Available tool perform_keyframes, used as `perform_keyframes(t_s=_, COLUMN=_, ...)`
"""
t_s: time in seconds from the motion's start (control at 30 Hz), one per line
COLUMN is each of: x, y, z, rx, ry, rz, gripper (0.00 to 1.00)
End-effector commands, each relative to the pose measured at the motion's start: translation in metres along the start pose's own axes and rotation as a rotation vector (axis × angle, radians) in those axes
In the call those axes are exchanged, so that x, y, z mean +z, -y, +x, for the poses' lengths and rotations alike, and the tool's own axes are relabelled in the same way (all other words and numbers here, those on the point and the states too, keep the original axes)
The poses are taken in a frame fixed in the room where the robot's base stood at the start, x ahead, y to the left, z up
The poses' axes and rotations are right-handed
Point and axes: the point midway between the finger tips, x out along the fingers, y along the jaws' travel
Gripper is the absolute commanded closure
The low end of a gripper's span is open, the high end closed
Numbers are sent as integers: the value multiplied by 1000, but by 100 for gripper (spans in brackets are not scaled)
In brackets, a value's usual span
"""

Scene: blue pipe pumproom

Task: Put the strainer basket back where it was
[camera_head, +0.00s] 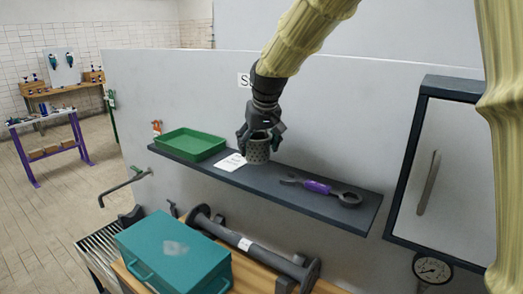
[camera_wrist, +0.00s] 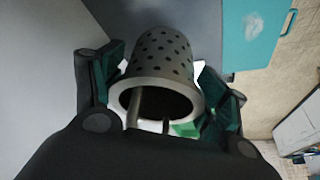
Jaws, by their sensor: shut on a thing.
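The strainer basket (camera_head: 258,148) is a grey perforated metal cup. My gripper (camera_head: 260,134) is shut on it and holds it in front of the shelf (camera_head: 340,214), near the white card (camera_head: 231,162). In the wrist view the basket (camera_wrist: 160,70) sits between the two fingers of my gripper (camera_wrist: 150,105), its open rim towards the camera and a thin handle showing at the rim. Whether the basket touches the shelf cannot be told.
On the shelf are a green tray (camera_head: 190,143) at the left and a purple-handled wrench (camera_head: 318,187) at the right. Below stand a teal toolbox (camera_head: 175,252) and a grey pipe piece (camera_head: 250,246) on a wooden bench. A wall cabinet (camera_head: 440,170) and a gauge (camera_head: 432,269) are at the right.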

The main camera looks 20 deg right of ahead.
Motion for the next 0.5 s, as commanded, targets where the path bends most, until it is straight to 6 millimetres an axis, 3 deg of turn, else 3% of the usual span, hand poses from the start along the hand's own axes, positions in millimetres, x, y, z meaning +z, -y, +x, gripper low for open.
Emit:
perform_keyframes(t_s=0.17, x=-5, y=-13, z=6, rx=-1, ry=5, rz=-1, gripper=57)
perform_keyframes(t_s=0.5, x=9, y=-11, z=36, rx=0, ry=3, rz=-1, gripper=57)
